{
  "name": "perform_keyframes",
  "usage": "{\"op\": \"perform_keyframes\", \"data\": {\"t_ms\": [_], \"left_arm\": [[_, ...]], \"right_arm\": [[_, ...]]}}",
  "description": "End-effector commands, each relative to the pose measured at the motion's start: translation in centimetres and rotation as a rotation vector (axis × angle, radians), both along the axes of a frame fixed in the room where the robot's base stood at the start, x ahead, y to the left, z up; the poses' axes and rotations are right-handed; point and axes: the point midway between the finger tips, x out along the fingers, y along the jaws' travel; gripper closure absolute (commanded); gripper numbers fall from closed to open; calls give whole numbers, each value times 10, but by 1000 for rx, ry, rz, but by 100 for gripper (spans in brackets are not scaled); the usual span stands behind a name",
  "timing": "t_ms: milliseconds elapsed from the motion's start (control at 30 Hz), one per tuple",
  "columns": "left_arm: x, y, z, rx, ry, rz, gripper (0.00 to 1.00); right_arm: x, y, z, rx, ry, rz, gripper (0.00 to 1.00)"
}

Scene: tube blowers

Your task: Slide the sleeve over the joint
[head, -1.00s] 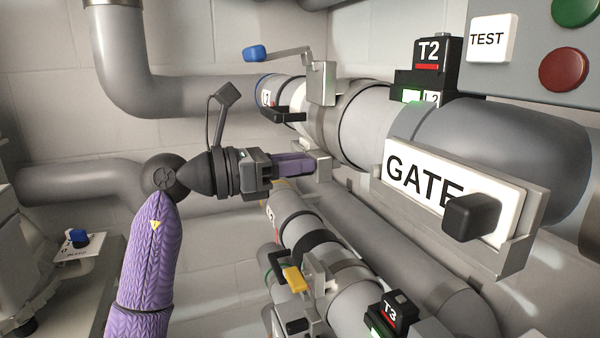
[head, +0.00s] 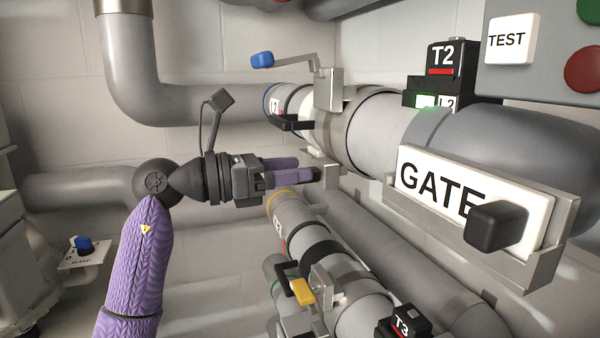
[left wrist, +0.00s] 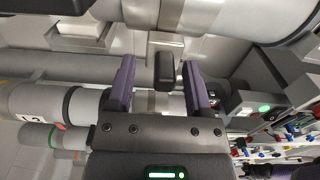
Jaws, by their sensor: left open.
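A metal collar, apparently the sleeve (head: 329,128), sits around the upper pipe. Left of it is a white pipe section (head: 298,112) with a blue ring. Which seam is the joint I cannot tell. My left gripper (head: 312,170) is open, just below this pipe, beside a small metal bracket (head: 322,158). In the left wrist view, a black handle (left wrist: 164,71) on a metal bracket (left wrist: 156,46) appears between the open purple fingers (left wrist: 160,88), with gaps on both sides. Whether it lies deep between them I cannot tell. My right gripper is out of view.
A blue-knobbed lever (head: 262,60) and black clip (head: 290,123) stick out by the upper pipe. The GATE plate (head: 450,190) with a black knob (head: 496,227) projects at right. A lower pipe (head: 305,230) with a yellow lever (head: 303,291) runs below my gripper.

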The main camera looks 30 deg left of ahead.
Motion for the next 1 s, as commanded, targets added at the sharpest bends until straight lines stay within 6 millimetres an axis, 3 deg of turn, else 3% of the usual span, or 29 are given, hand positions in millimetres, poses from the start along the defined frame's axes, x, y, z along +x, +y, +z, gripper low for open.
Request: {"op": "perform_keyframes", "data": {"t_ms": [200,433,867,1000], "left_arm": [[-36,33,-6,4,0,5,35],[-59,53,-3,1,0,2,35],[-61,54,0,-1,-1,0,35],[-45,51,-11,-149,63,-52,35]], "right_arm": [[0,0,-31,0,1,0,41],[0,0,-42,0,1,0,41],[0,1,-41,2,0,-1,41],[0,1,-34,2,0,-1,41]]}}
